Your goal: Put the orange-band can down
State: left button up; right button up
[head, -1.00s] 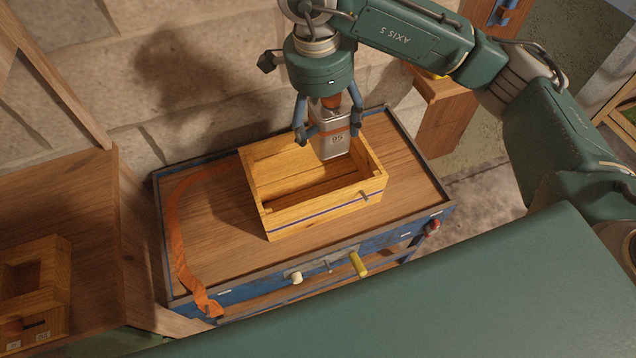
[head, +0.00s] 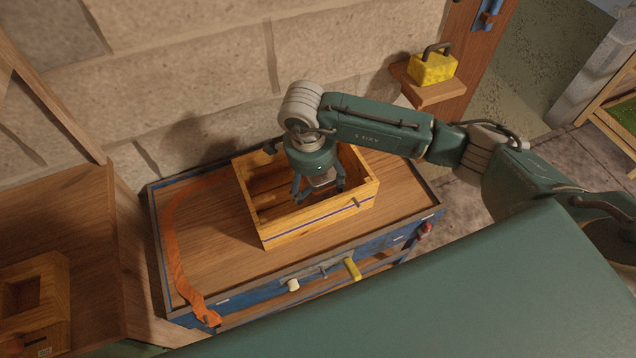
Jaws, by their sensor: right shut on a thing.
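My right gripper (head: 319,193) reaches down into the open wooden crate (head: 312,219) with the blue stripe. It is shut on the orange-band can (head: 322,178), of which only a small grey part shows between the fingers. The can is inside the crate, in its right half. The gripper and the crate's front wall hide most of the can, so I cannot tell whether it touches the crate floor. My left gripper is not in view.
The crate stands on a wooden-topped blue cart (head: 202,233). An orange strap (head: 173,243) lies along the cart's left side. A smaller wooden box (head: 40,290) is at the left. A yellow padlock-like block (head: 433,67) sits on a wall shelf.

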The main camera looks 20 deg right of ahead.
jog(key=shift+f, duration=0.6)
jog(key=shift+f, duration=0.15)
jog(key=o, duration=2.2)
